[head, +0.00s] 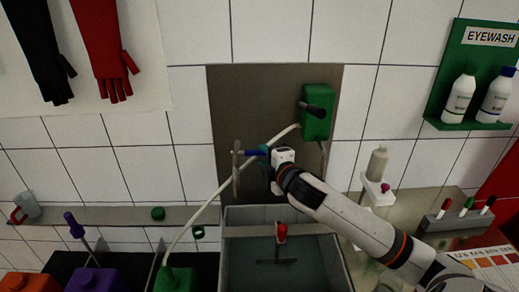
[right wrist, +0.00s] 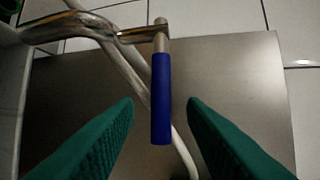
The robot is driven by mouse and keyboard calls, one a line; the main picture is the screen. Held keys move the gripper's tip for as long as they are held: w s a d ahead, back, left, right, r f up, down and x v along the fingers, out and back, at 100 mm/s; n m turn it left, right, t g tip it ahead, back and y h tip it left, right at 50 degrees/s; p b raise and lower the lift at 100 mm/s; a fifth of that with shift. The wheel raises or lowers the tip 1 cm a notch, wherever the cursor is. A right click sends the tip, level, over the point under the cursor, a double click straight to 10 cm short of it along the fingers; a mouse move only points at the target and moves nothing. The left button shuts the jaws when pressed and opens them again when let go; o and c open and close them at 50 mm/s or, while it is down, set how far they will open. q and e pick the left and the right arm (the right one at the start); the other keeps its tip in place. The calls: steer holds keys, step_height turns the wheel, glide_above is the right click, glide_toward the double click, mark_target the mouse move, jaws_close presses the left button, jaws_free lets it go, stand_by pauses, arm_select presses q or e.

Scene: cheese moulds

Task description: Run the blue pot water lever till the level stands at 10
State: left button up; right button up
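A blue lever handle (head: 250,152) sticks out from a metal tap (head: 236,172) in front of the grey wall plate. In the right wrist view the blue handle (right wrist: 161,98) hangs from a metal stem, between two green finger pads. My right gripper (head: 267,152) is open around the handle, with a visible gap on both sides. My left gripper is not in view. A purple-blue pot (head: 95,279) stands at the lower left; whether it is the blue pot is unclear. No level reading can be made out.
A green box (head: 317,122) with a black lever hangs on the wall plate; a pale hose runs from it down to a green pot (head: 176,280). A grey sink (head: 243,262) with a red-handled tool lies below. An eyewash shelf (head: 470,124) is at the right.

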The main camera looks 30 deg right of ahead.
mark_target(261, 154)
steer(key=shift+x, duration=1.9)
steer(key=shift+a, duration=0.1)
jaws_close()
